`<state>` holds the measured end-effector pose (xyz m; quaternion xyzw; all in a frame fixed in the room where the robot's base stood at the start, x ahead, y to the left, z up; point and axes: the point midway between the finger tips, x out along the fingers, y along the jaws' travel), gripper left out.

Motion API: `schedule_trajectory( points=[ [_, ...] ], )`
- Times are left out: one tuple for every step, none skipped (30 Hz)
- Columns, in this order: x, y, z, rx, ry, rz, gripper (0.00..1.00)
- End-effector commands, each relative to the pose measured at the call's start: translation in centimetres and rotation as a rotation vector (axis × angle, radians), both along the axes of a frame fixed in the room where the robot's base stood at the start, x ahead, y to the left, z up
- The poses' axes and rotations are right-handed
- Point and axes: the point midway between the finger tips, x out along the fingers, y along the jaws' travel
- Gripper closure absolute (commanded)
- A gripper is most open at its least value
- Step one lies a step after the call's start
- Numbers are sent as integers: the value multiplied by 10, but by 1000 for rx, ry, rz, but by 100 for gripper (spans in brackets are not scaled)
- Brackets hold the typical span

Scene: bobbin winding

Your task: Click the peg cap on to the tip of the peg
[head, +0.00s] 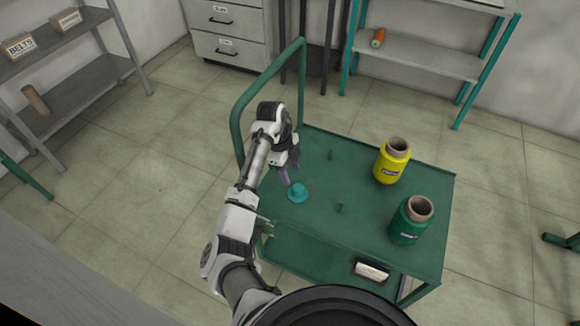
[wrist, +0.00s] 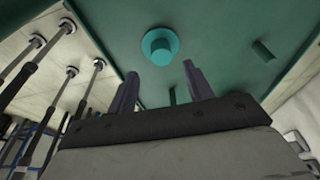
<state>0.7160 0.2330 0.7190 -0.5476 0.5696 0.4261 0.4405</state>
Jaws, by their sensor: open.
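The peg cap (head: 298,192) is a small teal disc with a raised round knob. It lies on the green cart top near its left edge, and shows in the wrist view (wrist: 160,46) just beyond my fingertips. My gripper (head: 286,177) is open and empty, beside and above the cap, apart from it. Its two fingers (wrist: 160,71) show in the wrist view. Two short dark green pegs stand bare on the cart top, one toward the back (head: 331,155) and one toward the front (head: 340,208). Both also show in the wrist view (wrist: 263,50).
A yellow bobbin (head: 391,167) and a green bobbin (head: 409,226) with brown tops stand on the right of the cart (head: 320,225). A green handle (head: 240,112) rises at its left end. Shelves and a cabinet stand against the walls.

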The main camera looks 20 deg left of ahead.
Motion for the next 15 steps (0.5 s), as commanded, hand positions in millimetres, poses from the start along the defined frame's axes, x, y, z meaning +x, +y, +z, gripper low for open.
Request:
schedule_trajectory(
  points=[
    [0, -1, -7, 0, 0, 0, 49],
    [0, -2, -10, 0, 0, 1, 49],
    [0, -3, -15, 0, 0, 1, 49],
    [0, -4, -18, 0, -1, 1, 49],
    [0, -5, -22, 0, -1, 1, 49],
    [0, -6, -27, 1, -1, 1, 49],
    [0, -7, -30, 1, -2, 1, 49],
    [0, -8, -34, 1, -1, 2, 49],
    [0, -9, -39, 1, -2, 3, 49],
    [0, -10, -43, 1, -2, 3, 49],
    [0, -11, -47, 1, -1, 2, 49],
    [0, -13, -51, 0, -1, 2, 49],
    [0, -14, -55, -1, -1, 2, 49],
    [0, -15, -59, -1, -1, 2, 49],
    [0, -16, -63, 0, -1, 2, 49]
  ],
)
